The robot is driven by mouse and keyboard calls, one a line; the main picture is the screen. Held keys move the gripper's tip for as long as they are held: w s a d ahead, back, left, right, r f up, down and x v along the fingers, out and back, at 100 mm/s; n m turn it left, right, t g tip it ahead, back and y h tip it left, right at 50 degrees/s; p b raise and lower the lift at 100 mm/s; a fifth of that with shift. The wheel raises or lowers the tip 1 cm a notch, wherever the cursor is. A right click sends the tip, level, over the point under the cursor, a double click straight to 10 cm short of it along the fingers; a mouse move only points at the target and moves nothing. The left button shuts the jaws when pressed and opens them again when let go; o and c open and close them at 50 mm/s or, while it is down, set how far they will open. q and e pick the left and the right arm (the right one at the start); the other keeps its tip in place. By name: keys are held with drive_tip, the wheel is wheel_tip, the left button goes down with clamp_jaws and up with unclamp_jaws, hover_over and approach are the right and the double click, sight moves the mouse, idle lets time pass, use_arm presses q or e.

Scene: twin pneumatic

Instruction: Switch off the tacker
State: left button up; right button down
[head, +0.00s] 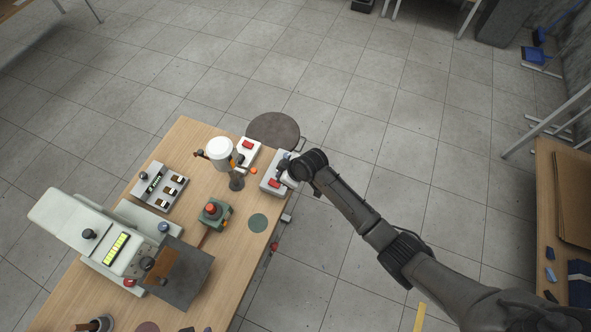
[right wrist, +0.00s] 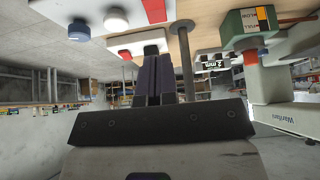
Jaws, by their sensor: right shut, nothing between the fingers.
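A light switch box (head: 272,186) with a red rocker and a bluish knob sits at the table's right edge. A second light box (head: 249,151) with a red rocker stands just behind it. A large pale machine (head: 75,222) with a yellow-green display stands at the left; I cannot tell which device is the tacker. My right gripper is at the near box, partly hidden by its own wrist in the head view. In the right wrist view its fingers (right wrist: 153,75) are shut and empty, pointing toward a pale box; contact cannot be told. A blue knob (right wrist: 78,30) and a red rocker (right wrist: 155,11) show there.
A white cylinder (head: 221,152) on a dark stand is left of the boxes. A green box with a red button (head: 211,209) and a grey panel with switches (head: 159,186) stand on the table. A round stool (head: 274,130) is behind.

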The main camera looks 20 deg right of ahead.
drive_tip(key=s+v, duration=0.1)
drive_tip(key=v, duration=0.5)
drive_tip(key=shift+d+f, duration=0.2)
drive_tip(key=shift+d, duration=0.2)
